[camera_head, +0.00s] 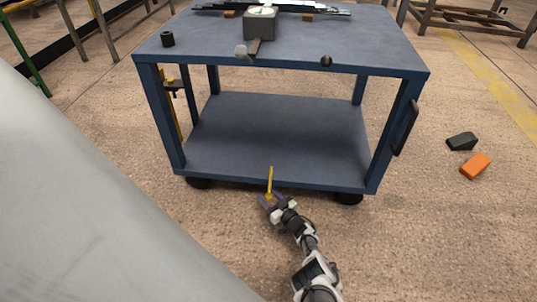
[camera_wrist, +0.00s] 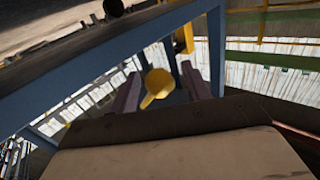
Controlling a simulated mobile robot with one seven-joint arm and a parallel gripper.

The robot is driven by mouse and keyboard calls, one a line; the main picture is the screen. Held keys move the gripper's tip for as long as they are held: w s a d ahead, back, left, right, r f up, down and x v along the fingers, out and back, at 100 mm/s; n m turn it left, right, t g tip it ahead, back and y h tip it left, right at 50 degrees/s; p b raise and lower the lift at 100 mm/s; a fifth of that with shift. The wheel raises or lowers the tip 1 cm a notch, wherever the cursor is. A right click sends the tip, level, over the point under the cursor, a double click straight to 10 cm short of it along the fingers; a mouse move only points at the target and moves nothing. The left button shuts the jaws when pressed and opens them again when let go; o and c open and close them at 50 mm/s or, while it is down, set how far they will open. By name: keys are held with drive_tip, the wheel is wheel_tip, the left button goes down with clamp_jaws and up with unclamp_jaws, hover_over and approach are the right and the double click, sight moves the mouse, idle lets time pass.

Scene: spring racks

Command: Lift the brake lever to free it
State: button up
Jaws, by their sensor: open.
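The brake lever is a thin yellow bar (camera_head: 270,180) that stands up at the lower front edge of the blue cart (camera_head: 280,186). My gripper (camera_head: 270,200) is at the lever's lower part, low in front of the cart. In the wrist view, the yellow lever (camera_wrist: 157,84) with its rounded end shows between the two purple fingers of my gripper (camera_wrist: 163,76). The fingers are open, with visible gaps on both sides of the lever. The lever's lower end is hidden by the gripper in the head view.
A black handle (camera_head: 405,128) is on the cart's right side. A black wedge (camera_head: 461,141) and an orange block (camera_head: 475,166) lie on the floor. The lower shelf (camera_head: 280,130) is empty.

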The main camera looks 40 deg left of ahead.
drive_tip(key=shift+w+a, duration=0.1)
drive_tip(key=shift+a, duration=0.1)
clamp_jaws()
drive_tip(key=shift+r, duration=0.15)
